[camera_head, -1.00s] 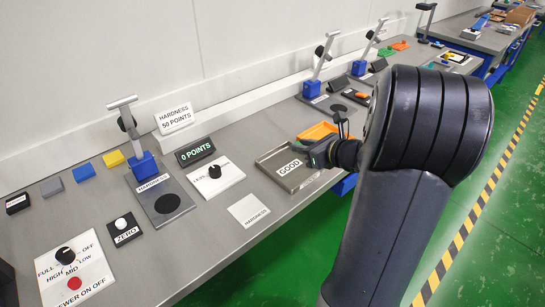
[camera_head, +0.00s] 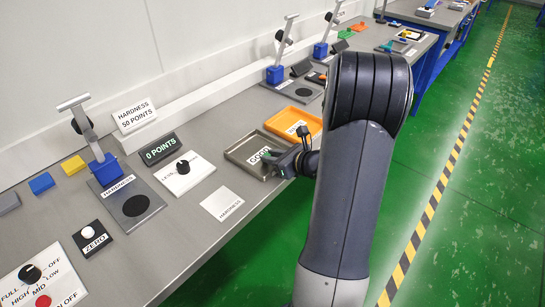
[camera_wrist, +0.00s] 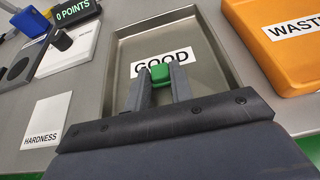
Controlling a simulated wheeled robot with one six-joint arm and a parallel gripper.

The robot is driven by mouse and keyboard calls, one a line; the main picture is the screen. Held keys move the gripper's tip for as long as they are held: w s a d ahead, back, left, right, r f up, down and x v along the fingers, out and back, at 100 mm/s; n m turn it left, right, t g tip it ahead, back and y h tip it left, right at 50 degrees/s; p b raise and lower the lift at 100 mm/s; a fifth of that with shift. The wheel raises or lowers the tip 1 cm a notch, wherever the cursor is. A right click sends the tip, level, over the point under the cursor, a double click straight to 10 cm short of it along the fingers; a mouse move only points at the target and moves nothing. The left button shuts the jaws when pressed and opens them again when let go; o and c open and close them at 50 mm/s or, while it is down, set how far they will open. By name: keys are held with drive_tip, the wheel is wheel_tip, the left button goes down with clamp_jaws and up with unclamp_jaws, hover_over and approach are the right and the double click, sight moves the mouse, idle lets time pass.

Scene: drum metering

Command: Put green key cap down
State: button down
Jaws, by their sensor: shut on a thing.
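The green key cap (camera_wrist: 160,73) is between the two fingertips of my gripper (camera_wrist: 160,80) in the wrist view. The gripper is shut on it, in front of the GOOD label of the grey metal tray (camera_wrist: 122,62). Whether the cap touches the tray floor I cannot tell. In the head view my gripper (camera_head: 272,158) is at the right side of the GOOD tray (camera_head: 233,153). A small bit of green shows there at the fingertips.
An orange WASTE tray (camera_head: 274,121) stands right beside the GOOD tray. To the left are a white HARDNESS card (camera_head: 221,203), a white panel with a black knob (camera_head: 185,178), and a "0 POINTS" display (camera_head: 161,149). A hardness tester (camera_head: 103,170) stands farther left.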

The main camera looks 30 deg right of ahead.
drive_tip(key=shift+f, duration=0.1)
drive_tip(key=shift+f+b, duration=0.15)
drive_tip(key=shift+b, duration=0.15)
drive_tip(key=c, duration=1.2)
unclamp_jaws()
drive_tip(key=shift+c, duration=0.2)
drive_tip(key=shift+r, duration=0.25)
drive_tip(key=shift+s+r+p, duration=0.15)
drive_tip(key=shift+p, duration=0.2)
drive_tip(key=v, duration=1.1)
drive_tip(key=shift+s+d, duration=0.2)
drive_tip(key=shift+s, duration=0.1)
drive_tip(key=shift+r, duration=0.1)
